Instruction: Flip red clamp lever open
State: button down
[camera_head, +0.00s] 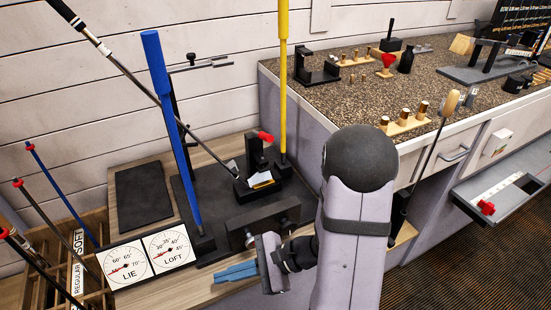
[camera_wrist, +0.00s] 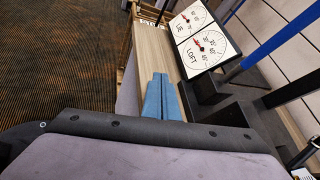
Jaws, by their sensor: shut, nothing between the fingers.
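The clamp lever's red tip (camera_head: 265,137) shows at the top of a black clamp post (camera_head: 256,155) on the black bench fixture. A golf club's head (camera_head: 240,183) sits in the fixture just in front of the post, with its shaft rising to the upper left. My gripper (camera_head: 235,272) is low, in front of the fixture. Its blue fingers point left, are shut and empty, and are well apart from the red lever. The wrist view shows the blue fingers (camera_wrist: 162,98) together over the bench edge. The lever is not visible there.
LIE and LOFT dials (camera_head: 147,254) stand left of the fixture. A blue post (camera_head: 172,130) and a yellow post (camera_head: 283,80) rise from it. A crate of clubs (camera_head: 95,225) is at left. The speckled counter (camera_head: 340,98) and an open drawer (camera_head: 465,195) are at right.

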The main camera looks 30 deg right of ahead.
jog(key=w+d+r+m+t+p, duration=0.2)
jog(key=r, duration=0.1)
jog(key=w+d+r+m+t+h+p, duration=0.1)
jog(key=w+d+r+m+t+p, duration=0.1)
jog(key=d+r+p, duration=0.1)
jog(key=w+d+r+m+t+h+p, duration=0.1)
jog(key=w+d+r+m+t+p, duration=0.1)
jog(key=d+r+m, duration=0.1)
jog(key=shift+w+d, duration=0.15)
jog(key=shift+w, duration=0.1)
jog(key=w+d+r+m+t+h+p, duration=0.1)
jog(key=d+r+m+t+h+p, duration=0.1)
jog(key=d, duration=0.6)
jog(key=w+d+r+m+t+h+p, duration=0.1)
jog(key=d+r+m+t+h+p, duration=0.1)
jog(key=d+m+h, duration=0.3)
jog(key=d+t+h+p, duration=0.1)
jog(key=d, duration=0.1)
jog(key=shift+d+r+h, duration=0.25)
jog(key=shift+d+h, duration=0.1)
jog(key=shift+h, duration=0.05)
jog(key=shift+w+f+b, duration=0.2)
jog(key=shift+b, duration=0.6)
